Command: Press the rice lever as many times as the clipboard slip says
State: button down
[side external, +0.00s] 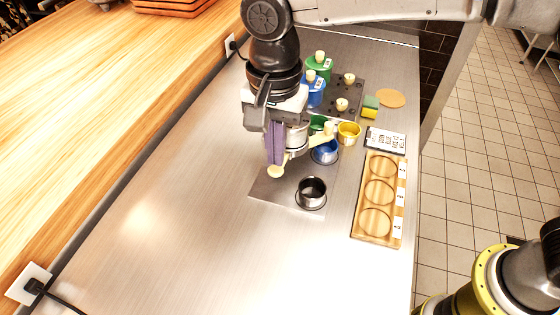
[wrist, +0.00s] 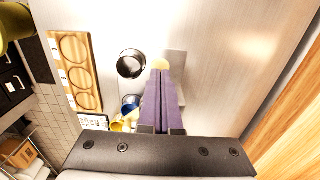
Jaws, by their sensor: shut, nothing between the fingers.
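My gripper (side external: 274,160) points down with its purple fingers together and empty; it also shows in the wrist view (wrist: 160,75). A pale cream round paddle, seemingly the rice lever (side external: 276,171), lies at the fingertips; it also shows just past them in the wrist view (wrist: 160,65). I cannot tell whether they touch. The dispenser body (side external: 298,136) is partly hidden behind my gripper. A dark steel bowl (side external: 311,193) stands in front of the dispenser, also in the wrist view (wrist: 131,64). The clipboard (side external: 386,140) lies to the right; its slip is too small to read.
A wooden tray (side external: 370,236) with three round recesses lies right of the bowl. Blue (side external: 325,153), yellow (side external: 349,134) and green (side external: 316,122) cups stand behind. Green (side external: 320,66) and blue (side external: 312,92) canisters and a sponge (side external: 370,107) are farther back. The counter's front left is clear.

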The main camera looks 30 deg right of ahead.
aim_at(276, 169)
jog(key=shift+f, duration=0.2)
jog(key=shift+f, duration=1.8)
jog(key=shift+r, duration=2.05)
jog(key=shift+f, duration=0.2)
jog(key=shift+f, duration=1.85)
jog(key=shift+r, duration=2.05)
